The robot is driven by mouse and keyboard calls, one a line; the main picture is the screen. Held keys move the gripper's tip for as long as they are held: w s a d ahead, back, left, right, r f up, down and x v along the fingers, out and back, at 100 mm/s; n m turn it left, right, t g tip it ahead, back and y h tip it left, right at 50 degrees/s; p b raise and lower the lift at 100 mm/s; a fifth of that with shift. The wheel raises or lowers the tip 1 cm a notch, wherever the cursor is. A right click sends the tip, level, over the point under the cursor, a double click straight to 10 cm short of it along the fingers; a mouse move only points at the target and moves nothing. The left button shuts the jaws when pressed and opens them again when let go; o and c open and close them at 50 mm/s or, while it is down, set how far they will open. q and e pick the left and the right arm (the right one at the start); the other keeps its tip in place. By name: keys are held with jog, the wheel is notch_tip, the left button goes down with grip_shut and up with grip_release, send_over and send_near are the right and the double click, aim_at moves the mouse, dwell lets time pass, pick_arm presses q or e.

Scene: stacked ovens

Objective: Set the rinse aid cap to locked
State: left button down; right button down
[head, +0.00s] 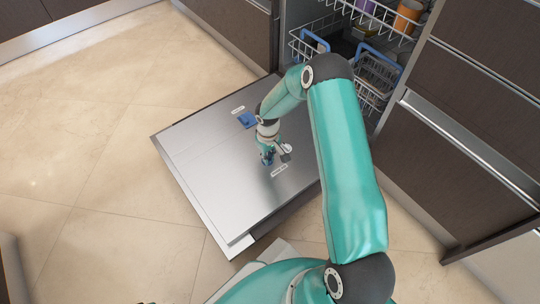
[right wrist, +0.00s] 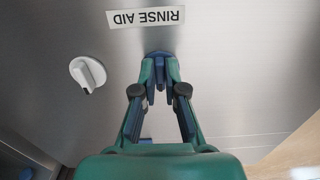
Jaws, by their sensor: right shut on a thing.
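The dishwasher door (head: 195,165) lies open and flat. My right gripper (head: 267,160) reaches down to it, and in the right wrist view (right wrist: 160,85) its fingers are closed together just below the RINSE AID label (right wrist: 146,17). They are shut on a blue cap (right wrist: 159,55), of which only a small rounded part shows behind the fingertips. The fingers hide the rest, so I cannot read its setting. A white knob (right wrist: 88,73) with a pointer stands apart, left of the fingers in the wrist view; it also shows in the head view (head: 287,148). My left gripper is not in view.
A blue piece (head: 247,119) sits by another label farther up the door. Beyond are the racks (head: 372,75) with cups and blue-handled baskets. Dark cabinet fronts (head: 470,140) stand at right. The tiled floor (head: 90,180) at left is clear.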

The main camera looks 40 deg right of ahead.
jog(key=c, duration=1.3)
grip_release()
jog(key=shift+w+a+f, duration=0.1)
jog(key=shift+a, duration=0.05)
jog(key=shift+o, duration=0.3)
notch_tip(320, 180, up, 12)
